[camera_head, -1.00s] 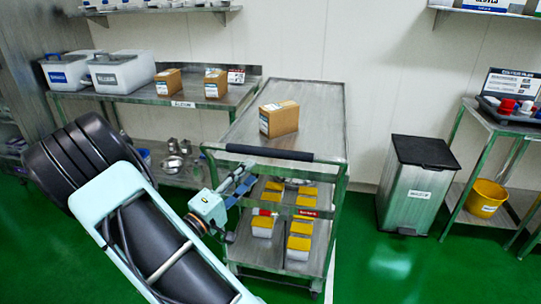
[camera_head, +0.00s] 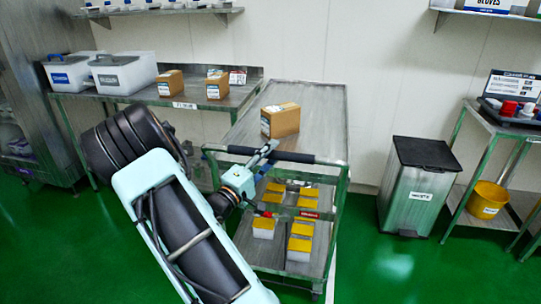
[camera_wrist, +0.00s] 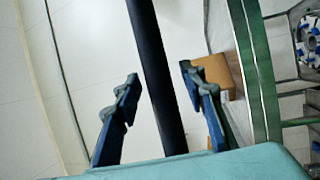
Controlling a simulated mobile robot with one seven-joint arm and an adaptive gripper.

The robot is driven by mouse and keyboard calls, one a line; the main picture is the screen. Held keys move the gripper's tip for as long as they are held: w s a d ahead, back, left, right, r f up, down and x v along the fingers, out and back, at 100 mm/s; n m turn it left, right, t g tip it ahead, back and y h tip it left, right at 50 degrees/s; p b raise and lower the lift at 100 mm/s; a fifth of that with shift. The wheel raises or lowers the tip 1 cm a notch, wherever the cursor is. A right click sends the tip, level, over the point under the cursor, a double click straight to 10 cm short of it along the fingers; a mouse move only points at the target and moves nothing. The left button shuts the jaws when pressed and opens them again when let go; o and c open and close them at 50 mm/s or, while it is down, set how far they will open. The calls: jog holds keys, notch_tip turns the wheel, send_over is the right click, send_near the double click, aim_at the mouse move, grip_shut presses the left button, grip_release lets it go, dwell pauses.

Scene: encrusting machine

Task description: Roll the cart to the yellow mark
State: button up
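The cart (camera_head: 318,112) has a green frame and a steel top, and stands in the middle of the head view. Its dark handle bar (camera_head: 300,157) runs along the near edge. A brown carton (camera_head: 281,120) sits on top, and several yellow-lidded tubs stand on the shelf below. No yellow mark is visible on the floor.
A steel table (camera_head: 190,103) with bins and cartons stands behind left. A pedal bin (camera_head: 410,200) stands right of the cart, and a side table (camera_head: 497,125) with a yellow bucket (camera_head: 487,199) is farther right. Green floor (camera_head: 385,270) is clear in front right.

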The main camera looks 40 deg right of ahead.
grip_shut()
jog(key=shift+a, duration=0.15)
dwell(0.4)
